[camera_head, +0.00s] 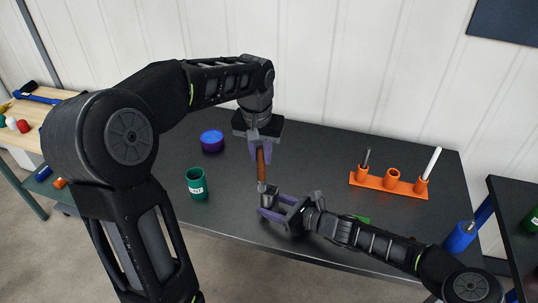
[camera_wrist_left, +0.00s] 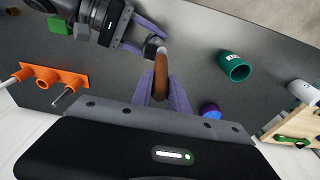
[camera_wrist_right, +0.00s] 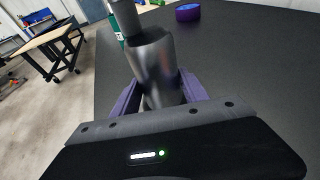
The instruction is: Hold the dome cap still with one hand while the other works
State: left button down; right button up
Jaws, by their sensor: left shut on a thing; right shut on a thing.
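My left gripper (camera_head: 261,152) is shut on a brown-handled tool (camera_head: 261,168) and points down over the table. The brown handle (camera_wrist_left: 161,78) also shows between the purple fingers in the left wrist view. My right gripper (camera_head: 276,205) is low, below the left one, shut on a grey metal piece (camera_head: 268,199), which seems to be the dome cap. In the right wrist view this shiny metal piece (camera_wrist_right: 153,68) stands between the fingers, with the tool's darker grey end (camera_wrist_right: 125,18) at its top. I cannot tell whether they touch.
A green cup (camera_head: 197,184) and a purple-blue round container (camera_head: 212,141) stand left on the dark table (camera_head: 320,155). An orange rack (camera_head: 388,183) with upright tools is at right. A blue cylinder (camera_head: 460,237) and a green block (camera_head: 360,218) lie near the right arm.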

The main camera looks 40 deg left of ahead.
pick_arm(q)
jog(key=shift+d+r, duration=0.1)
jog(key=shift+r, duration=3.95)
pick_arm(e)
jog(key=o, duration=1.1)
jog(key=shift+c, duration=0.2)
jog(key=v, duration=1.2)
